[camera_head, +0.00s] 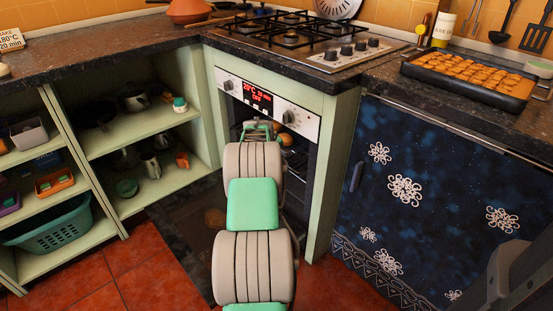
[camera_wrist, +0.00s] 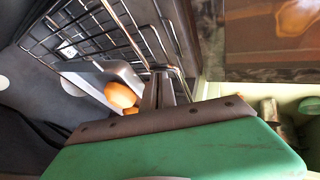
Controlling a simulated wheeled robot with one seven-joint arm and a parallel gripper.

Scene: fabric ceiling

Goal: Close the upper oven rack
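The oven (camera_head: 262,100) stands under the hob, with its dark door (camera_head: 185,245) lowered open toward the floor. My arm reaches into its opening and hides much of the inside. In the wrist view a wire rack (camera_wrist: 95,30) spans the upper left, with its front wire near my fingertips. My gripper (camera_wrist: 160,78) has its fingers close together and looks shut at this wire; whether it touches or pinches the wire is unclear. It also shows at the oven opening in the head view (camera_head: 259,127). A grey tray with orange-brown rolls (camera_wrist: 120,95) lies beside the fingers.
Open green shelves (camera_head: 145,130) with pots and a teal basket (camera_head: 50,228) stand at the left. A dark blue, flower-patterned front (camera_head: 430,190) stands at the right. A tray of baked pieces (camera_head: 470,80) rests on the right counter. Red floor tiles (camera_head: 160,285) show below.

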